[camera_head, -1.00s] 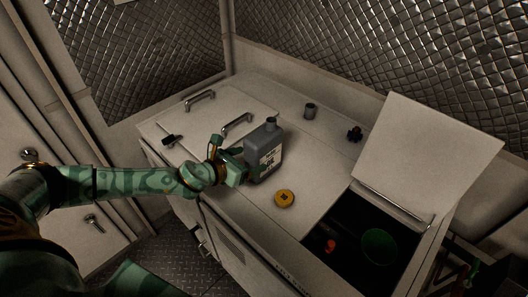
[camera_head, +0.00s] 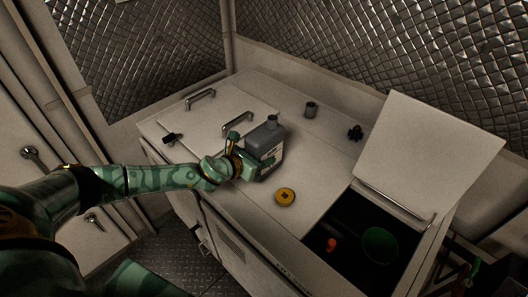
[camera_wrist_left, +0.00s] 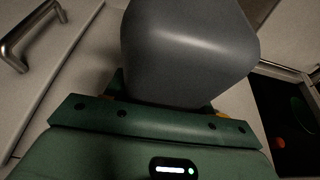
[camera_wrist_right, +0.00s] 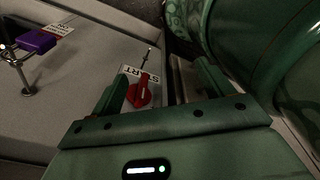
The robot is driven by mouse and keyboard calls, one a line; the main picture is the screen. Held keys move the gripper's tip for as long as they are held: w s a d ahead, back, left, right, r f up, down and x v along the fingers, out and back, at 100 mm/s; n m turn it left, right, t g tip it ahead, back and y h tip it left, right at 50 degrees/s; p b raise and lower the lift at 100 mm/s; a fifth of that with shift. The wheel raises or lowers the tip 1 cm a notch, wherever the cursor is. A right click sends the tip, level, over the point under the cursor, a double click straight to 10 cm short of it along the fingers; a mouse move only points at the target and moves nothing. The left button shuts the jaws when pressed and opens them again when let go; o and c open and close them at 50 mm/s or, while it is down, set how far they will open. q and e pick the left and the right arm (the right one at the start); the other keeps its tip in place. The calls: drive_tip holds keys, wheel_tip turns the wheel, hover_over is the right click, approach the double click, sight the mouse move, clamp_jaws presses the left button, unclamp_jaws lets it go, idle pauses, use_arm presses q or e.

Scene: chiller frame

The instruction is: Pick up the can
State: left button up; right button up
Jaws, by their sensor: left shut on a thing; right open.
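The can is a grey jug-shaped container (camera_head: 266,137) with a white label and a short open neck, standing upright on the white chiller top in the head view. My left gripper (camera_head: 258,168) is shut on its lower body, partly covering the label. In the left wrist view the grey can (camera_wrist_left: 188,50) fills the space ahead of the gripper (camera_wrist_left: 165,95), and the fingers are mostly hidden by it. My right gripper (camera_wrist_right: 150,90) is open and empty in the right wrist view, in front of a red rotary switch (camera_wrist_right: 140,94) on a panel marked START.
A yellow cap (camera_head: 285,197) lies in front of the can. A small grey cup (camera_head: 310,110) and a black knob (camera_head: 355,132) stand behind. The open lid (camera_head: 430,150) rises at right over a dark well (camera_head: 350,240).

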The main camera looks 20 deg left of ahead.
use_arm(q)
drive_tip(key=shift+r+p, duration=0.35)
drive_tip(key=shift+r, duration=0.35)
wheel_tip(320, 180, up, 3)
drive_tip(key=shift+s+f+p, duration=0.15)
drive_tip(key=shift+p, duration=0.4)
drive_tip(key=s+r+p, duration=0.1)
drive_tip(key=s+r, duration=0.1)
drive_tip(key=s+d+r, duration=0.1)
drive_tip(key=s+r, duration=0.1)
drive_tip(key=r, duration=0.1)
drive_tip(key=shift+s+p, duration=0.15)
drive_tip(key=shift+p, duration=0.25)
approach(258, 145)
drive_tip(key=d, duration=0.3)
drive_tip(key=s+d, duration=0.1)
drive_tip(key=shift+d+r+b, duration=0.25)
drive_tip(key=shift+d+b, duration=0.05)
drive_tip(key=shift+d, duration=0.05)
